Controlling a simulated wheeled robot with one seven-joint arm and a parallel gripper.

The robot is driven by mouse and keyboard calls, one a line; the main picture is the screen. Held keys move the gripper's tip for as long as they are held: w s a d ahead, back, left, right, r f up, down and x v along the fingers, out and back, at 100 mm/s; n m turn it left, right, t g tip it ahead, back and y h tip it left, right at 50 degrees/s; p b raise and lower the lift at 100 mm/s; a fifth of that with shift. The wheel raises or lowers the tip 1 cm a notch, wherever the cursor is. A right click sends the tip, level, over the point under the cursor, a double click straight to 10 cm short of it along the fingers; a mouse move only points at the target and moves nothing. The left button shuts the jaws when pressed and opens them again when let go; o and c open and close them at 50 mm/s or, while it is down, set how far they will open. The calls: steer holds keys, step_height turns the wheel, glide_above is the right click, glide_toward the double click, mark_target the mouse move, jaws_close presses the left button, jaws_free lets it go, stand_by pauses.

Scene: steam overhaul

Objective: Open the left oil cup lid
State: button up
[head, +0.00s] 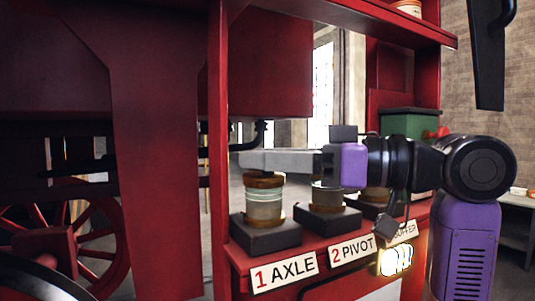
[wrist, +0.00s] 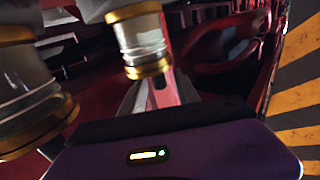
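The left oil cup (head: 264,207) stands on a dark block behind the "1 AXLE" label, with a glass body between brass and copper bands. Its copper-brown lid (head: 264,180) lies flat on top and looks shut. My gripper (head: 246,160) reaches in from the right, its grey fingers level and pointing left just above the lid. I cannot tell whether they touch it. In the wrist view the fingers show only partly, and whether they are open or shut is unclear. A glass-and-brass cup (wrist: 142,40) shows there beyond the fingers; which cup it is, I cannot tell.
The middle cup (head: 327,197) stands behind "2 PIVOT", under my wrist. A third cup (head: 376,196) is partly hidden by my arm. A red post (head: 218,150) rises just left of the left cup. A green box (head: 409,122) stands behind my arm.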

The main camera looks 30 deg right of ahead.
jaws_close()
